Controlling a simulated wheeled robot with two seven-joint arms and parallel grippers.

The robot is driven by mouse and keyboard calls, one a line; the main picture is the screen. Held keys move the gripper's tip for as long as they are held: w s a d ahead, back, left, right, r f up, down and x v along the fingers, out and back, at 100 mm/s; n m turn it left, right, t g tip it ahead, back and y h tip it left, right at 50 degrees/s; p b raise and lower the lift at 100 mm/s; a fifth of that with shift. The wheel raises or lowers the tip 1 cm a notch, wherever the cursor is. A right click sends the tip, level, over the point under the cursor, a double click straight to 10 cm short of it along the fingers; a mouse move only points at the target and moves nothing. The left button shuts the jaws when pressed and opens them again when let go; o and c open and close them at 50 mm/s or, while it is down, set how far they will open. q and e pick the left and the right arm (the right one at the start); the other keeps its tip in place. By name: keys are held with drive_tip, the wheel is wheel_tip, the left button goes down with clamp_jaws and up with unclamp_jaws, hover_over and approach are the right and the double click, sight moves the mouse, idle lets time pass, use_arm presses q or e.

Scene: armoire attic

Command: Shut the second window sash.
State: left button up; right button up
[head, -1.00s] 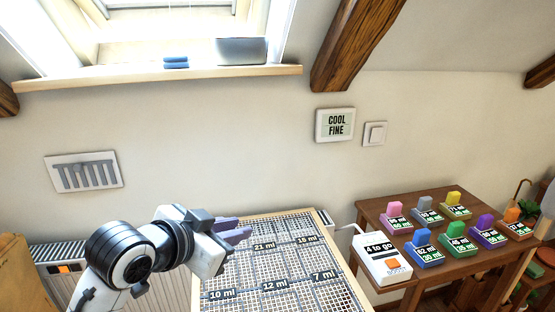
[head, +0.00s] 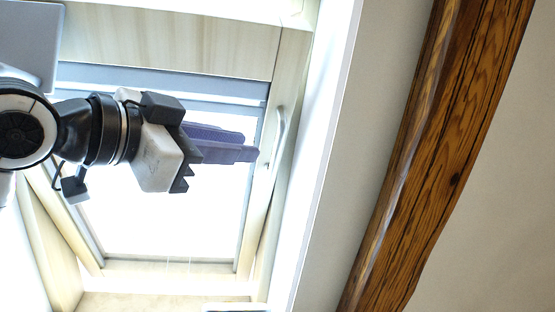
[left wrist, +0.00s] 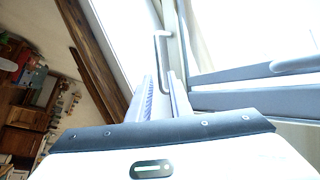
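A roof window sash (head: 268,185) with a pale wood frame and bright glass fills the left half of the head view. A pale curved handle (head: 280,133) is on its right side. My left gripper (head: 252,147) points right, its purple-grey fingertips just short of the handle in the picture. In the left wrist view the fingers (left wrist: 164,95) stand apart, with a pale handle bar (left wrist: 158,62) in line with the gap. I cannot tell whether they touch it. Another pale bar (left wrist: 295,64) shows at the right there. My right gripper is out of view.
A thick brown beam (head: 440,150) slants down the slope right of the window. The white window reveal (head: 315,150) lies close right of the handle. The left wrist view shows shelves (left wrist: 28,115) with small items far below left.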

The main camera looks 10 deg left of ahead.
sight(274, 150)
use_arm(q)
drive_tip(key=shift+p+x, duration=1.6)
drive_tip(key=shift+x, duration=3.35)
drive_tip(key=shift+f, duration=0.1)
clamp_jaws()
